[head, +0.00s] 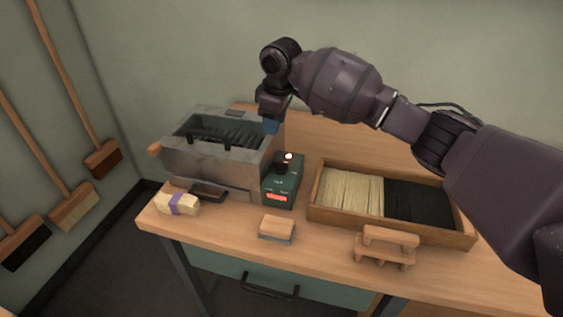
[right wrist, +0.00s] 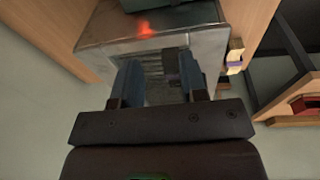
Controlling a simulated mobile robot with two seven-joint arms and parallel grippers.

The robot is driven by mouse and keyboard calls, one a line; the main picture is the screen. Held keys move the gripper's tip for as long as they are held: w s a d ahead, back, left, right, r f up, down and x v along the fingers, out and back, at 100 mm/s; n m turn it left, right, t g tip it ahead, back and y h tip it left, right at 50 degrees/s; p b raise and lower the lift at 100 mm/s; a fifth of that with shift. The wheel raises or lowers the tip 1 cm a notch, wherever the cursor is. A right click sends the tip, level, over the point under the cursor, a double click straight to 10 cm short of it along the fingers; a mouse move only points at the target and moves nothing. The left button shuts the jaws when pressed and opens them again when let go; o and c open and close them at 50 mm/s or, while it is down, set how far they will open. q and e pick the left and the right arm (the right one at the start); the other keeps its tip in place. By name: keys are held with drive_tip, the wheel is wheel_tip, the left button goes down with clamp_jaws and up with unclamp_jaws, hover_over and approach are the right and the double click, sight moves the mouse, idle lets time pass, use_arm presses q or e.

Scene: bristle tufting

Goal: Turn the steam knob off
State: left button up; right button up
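The steam knob (head: 281,168) looks like a small dark knob on top of a green control box (head: 285,187), near a lit lamp and a glowing red display. The knob's setting is too small to read. My right gripper (head: 271,127) is above and behind the box, near the right end of a grey metal bath (head: 225,168). In the right wrist view its blue fingers (right wrist: 163,88) are apart with nothing visibly held, over the metal bath (right wrist: 100,27). The knob is not clearly visible in that view. My left gripper is not in view.
A wooden tray (head: 330,211) with pale and black bristles is right of the box. A brush block (head: 277,227), a wooden stand (head: 386,247) and a purple-banded bundle (head: 177,204) sit along the bench's front. Brooms (head: 75,205) lean at the left wall.

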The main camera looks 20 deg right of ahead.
sight(281, 161)
drive_tip(key=shift+n+g+h, duration=0.3)
drive_tip(key=shift+g+h, duration=0.1)
drive_tip(key=shift+g, duration=0.5)
drive_tip(key=f, duration=0.3)
drive_tip(key=s+f+b, duration=0.1)
drive_tip(key=f, duration=0.2)
drive_tip(key=s+d+f+b, duration=0.1)
drive_tip(key=f, duration=0.2)
drive_tip(key=shift+s+f, duration=0.2)
drive_tip(key=shift+f, duration=0.15)
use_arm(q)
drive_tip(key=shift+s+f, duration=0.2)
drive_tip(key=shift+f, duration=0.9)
use_arm(e)
drive_tip(key=shift+f, duration=0.7)
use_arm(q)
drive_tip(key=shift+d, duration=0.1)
use_arm(e)
clamp_jaws()
